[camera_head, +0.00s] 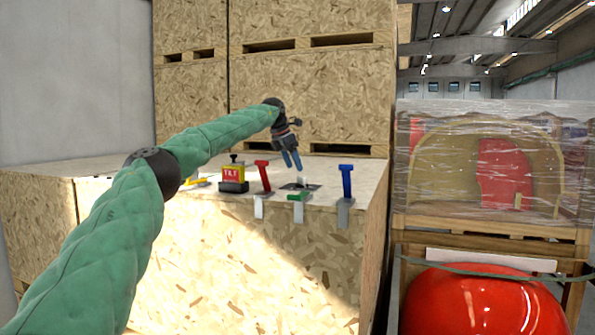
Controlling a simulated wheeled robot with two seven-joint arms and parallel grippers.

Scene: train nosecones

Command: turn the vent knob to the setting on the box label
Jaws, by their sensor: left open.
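My left gripper (292,161) reaches in from the left over the wooden box (240,262). Just below and right of the fingertips, a dark flat plate (312,186) with a small pale raised part lies on the box top. This may be the vent knob, but it is too small to read its setting. The fingertips look a little above it; I cannot tell if they touch. No setting label is readable on the box. My right gripper is not in view.
Along the box's front edge stand a red lever (263,176), a green handle (299,196) and a blue lever (347,182). Stacked wooden crates (330,90) rise behind. A wrapped crate (490,165) stands right.

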